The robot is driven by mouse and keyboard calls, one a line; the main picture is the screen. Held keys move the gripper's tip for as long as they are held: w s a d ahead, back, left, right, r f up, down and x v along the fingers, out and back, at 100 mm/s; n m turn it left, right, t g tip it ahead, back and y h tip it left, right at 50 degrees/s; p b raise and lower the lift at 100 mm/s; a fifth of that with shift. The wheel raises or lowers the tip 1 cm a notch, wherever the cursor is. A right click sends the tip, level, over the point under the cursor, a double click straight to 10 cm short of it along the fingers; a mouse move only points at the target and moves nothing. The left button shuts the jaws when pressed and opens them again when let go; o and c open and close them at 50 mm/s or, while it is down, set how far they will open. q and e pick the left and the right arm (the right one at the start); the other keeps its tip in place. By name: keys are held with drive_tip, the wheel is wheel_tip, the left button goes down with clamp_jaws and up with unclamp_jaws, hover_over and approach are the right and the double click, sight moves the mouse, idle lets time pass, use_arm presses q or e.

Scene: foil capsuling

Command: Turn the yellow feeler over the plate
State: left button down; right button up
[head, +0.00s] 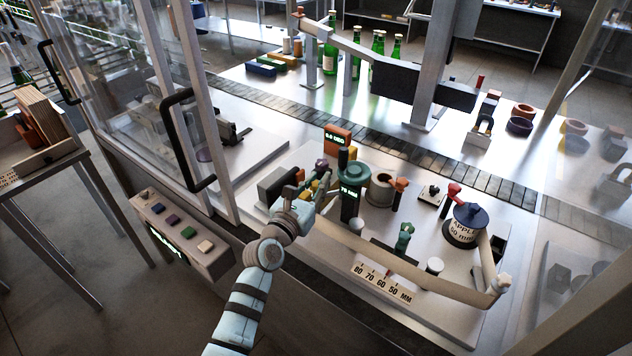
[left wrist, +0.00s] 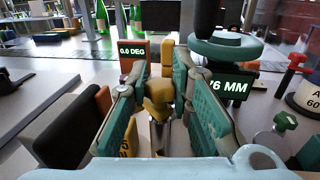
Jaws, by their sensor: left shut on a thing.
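The yellow feeler (left wrist: 158,95) stands upright between the green-padded fingers of my left gripper (left wrist: 160,108) in the left wrist view. The gripper is shut on it; its lower part is partly hidden by the fingers. In the head view my left gripper (head: 316,190) reaches in beside the green-topped column, and only a little yellow shows there. An orange box (left wrist: 132,50) behind the feeler reads 0.0 DEG. The pale base plate (head: 330,275) carries the whole station; I cannot tell whether another part is the plate meant.
A green handwheel (head: 352,174) sits on a column with a 76 MM display, close right of the gripper. A beige band (head: 400,262) curves across the front. A dark block (head: 278,187) stands left. A door frame with a black handle (head: 186,140) borders the left side.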

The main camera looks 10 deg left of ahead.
use_arm(q)
drive_tip(key=c, duration=1.4)
unclamp_jaws()
drive_tip(key=v, duration=1.2)
